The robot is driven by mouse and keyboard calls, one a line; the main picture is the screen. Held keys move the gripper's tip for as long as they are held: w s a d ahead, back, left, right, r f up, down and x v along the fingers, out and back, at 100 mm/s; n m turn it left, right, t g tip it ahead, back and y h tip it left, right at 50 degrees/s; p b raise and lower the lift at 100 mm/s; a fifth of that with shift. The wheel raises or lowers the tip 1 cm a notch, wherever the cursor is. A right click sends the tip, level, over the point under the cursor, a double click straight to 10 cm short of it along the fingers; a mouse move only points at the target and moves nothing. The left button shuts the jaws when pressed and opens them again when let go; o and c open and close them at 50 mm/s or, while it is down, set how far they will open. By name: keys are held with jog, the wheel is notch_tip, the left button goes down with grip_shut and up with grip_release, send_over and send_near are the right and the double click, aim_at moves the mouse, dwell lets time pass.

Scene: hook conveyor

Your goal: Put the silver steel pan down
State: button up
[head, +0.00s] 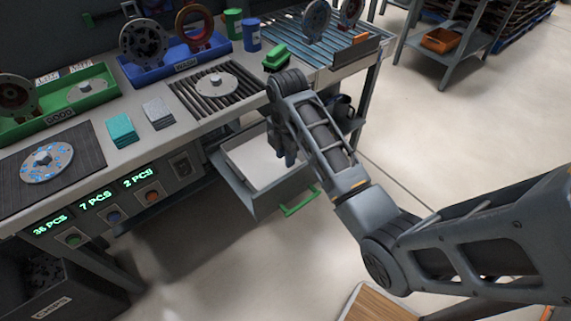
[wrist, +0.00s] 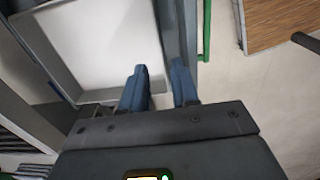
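A shallow pale silver pan (head: 262,160) with a raised rim lies level inside a pulled-out grey drawer (head: 243,193) below the workbench. It fills much of the wrist view (wrist: 95,45), and nothing lies on its visible floor. My gripper (head: 285,155) points down at the drawer's right side. In the wrist view its two blue fingers (wrist: 160,80) stand apart, near the pan's right edge. No object is visibly clamped between them. Whether a finger touches the pan's rim cannot be told.
The drawer's green handle (head: 300,202) sticks out over clear floor. The workbench (head: 160,140) above holds a green tray (head: 70,122), a blue tray (head: 190,62), cloths and round metal parts. A wooden-topped surface (head: 375,305) stands at the lower right.

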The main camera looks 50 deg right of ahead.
notch_tip(320, 180, up, 5)
jog(key=shift+r, duration=0.15)
dwell(1.3)
